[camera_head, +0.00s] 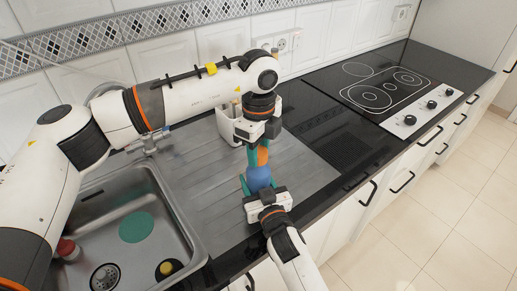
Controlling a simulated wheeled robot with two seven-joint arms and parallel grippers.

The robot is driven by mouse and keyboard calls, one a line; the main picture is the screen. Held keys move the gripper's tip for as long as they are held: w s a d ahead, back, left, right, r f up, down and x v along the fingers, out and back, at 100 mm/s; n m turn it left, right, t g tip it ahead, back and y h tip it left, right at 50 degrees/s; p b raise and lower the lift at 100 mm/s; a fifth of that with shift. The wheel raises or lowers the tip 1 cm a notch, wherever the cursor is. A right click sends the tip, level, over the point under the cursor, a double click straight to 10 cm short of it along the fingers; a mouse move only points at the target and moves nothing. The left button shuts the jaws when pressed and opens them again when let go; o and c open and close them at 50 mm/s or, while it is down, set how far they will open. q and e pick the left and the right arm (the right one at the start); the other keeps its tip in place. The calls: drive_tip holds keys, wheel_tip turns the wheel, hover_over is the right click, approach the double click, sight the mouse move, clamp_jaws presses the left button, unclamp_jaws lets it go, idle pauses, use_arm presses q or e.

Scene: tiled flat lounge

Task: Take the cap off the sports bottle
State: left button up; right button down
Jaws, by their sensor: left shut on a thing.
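The sports bottle (259,179) has a blue body and an orange upper part, its cap (262,156). It is over the grey drainboard; whether it touches the board is hidden. My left gripper (260,147) comes down from above, and its teal fingers are shut on the orange cap. My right gripper (259,186) reaches in from the front, with teal fingers on either side of the blue body. I cannot tell whether they press on it. The cap and body look in line, and any gap between them is too small to tell.
A white holder (229,124) stands on the drainboard (310,172) behind the bottle. The sink (174,238) at left holds a red item (67,249) and a yellow-and-black item (167,268). A faucet (150,143) stands behind it. A cooktop (385,87) lies to the right.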

use_arm(q)
drive_tip(key=shift+r, duration=0.25)
idle(0.6)
drive_tip(key=shift+r, duration=0.9)
drive_tip(key=shift+r, duration=2)
use_arm(e)
drive_tip(key=shift+c, duration=2.4)
unclamp_jaws()
